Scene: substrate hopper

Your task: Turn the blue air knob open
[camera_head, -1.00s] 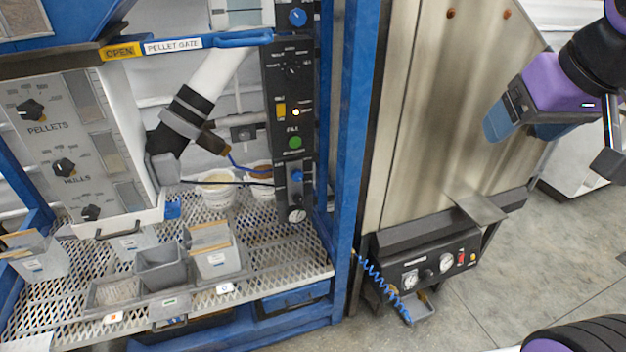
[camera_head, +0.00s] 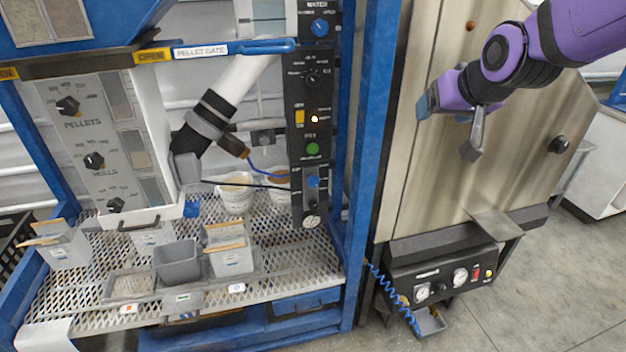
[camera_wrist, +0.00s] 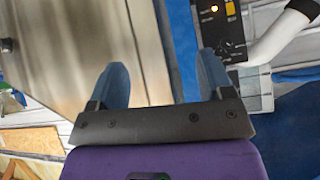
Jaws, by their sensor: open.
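The black control panel (camera_head: 297,135) stands upright on the right post of the blue frame. A small blue knob (camera_head: 313,181) sits low on it, above a round gauge (camera_head: 311,221); its label is too small to read, and I take it as the air knob. Another blue knob (camera_head: 320,27), under a WATER label, is at the top. My gripper (camera_head: 428,103) is open and empty in front of the steel cabinet, to the right of the panel and apart from it. The wrist view shows its two blue fingers (camera_wrist: 163,78) spread, with part of the panel (camera_wrist: 222,35) beyond.
The blue frame post (camera_head: 370,140) stands between my gripper and the panel. The steel cabinet (camera_head: 420,170) is behind my gripper, with a gauge box (camera_head: 440,280) below. A blue pellet gate handle (camera_head: 262,47) juts near the panel's top. Bins and cups stand on the mesh shelf (camera_head: 270,285).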

